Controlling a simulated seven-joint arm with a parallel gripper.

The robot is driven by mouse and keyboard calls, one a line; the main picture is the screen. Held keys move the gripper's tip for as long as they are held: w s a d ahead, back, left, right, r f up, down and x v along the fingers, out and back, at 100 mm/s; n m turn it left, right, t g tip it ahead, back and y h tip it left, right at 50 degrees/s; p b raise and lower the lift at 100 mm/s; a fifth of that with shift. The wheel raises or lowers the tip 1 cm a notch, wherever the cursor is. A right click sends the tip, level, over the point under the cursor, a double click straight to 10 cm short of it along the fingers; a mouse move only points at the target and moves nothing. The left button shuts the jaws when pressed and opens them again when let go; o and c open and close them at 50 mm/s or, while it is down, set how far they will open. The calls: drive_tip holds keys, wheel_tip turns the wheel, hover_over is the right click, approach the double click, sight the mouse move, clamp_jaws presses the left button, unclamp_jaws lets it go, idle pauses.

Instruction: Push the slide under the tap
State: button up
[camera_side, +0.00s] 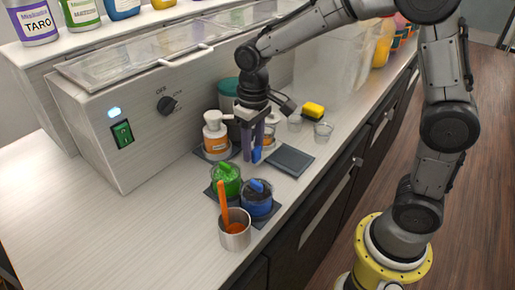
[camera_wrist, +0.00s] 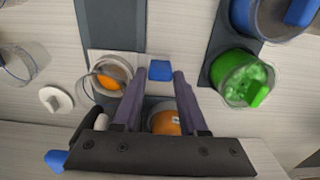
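A small blue block (camera_wrist: 160,71), which I take to be the slide's handle, lies between my fingertips in the wrist view. It also shows low beside the fingers in the side view (camera_side: 256,156). My gripper (camera_wrist: 156,76) is open, with a gap on each side of the block; in the side view (camera_side: 254,148) it points down, close to the counter. A clear cup with orange contents (camera_wrist: 111,74) stands on a pale plate just left of the fingers. The fingers partly hide it in the side view (camera_side: 269,136). I cannot clearly make out the tap or the slide's full outline.
A dark grey slab (camera_side: 291,160) lies right of my gripper. An orange pump bottle (camera_side: 215,142) stands left. Green (camera_side: 226,182) and blue (camera_side: 257,200) tubs and a metal cup (camera_side: 235,236) stand in front. Clear cups (camera_side: 323,131) and a yellow sponge (camera_side: 313,110) are behind. The white machine (camera_side: 140,125) borders the left.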

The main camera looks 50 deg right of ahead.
drive_tip(key=shift+s, duration=0.2)
wheel_tip(320, 180, up, 14)
drive_tip(key=shift+f, duration=0.15)
idle(0.5)
drive_tip(key=s+d+r+t, duration=0.1)
drive_tip(key=s+d+r, duration=0.1)
drive_tip(key=s, duration=0.3)
drive_tip(key=s+d+r+t, duration=0.2)
drive_tip(key=s, duration=0.4)
drive_tip(key=s+f+t, duration=0.2)
drive_tip(key=s+f, duration=0.6)
drive_tip(key=f, duration=0.1)
drive_tip(key=shift+s+d+f, duration=0.2)
drive_tip(key=shift+d, duration=0.25)
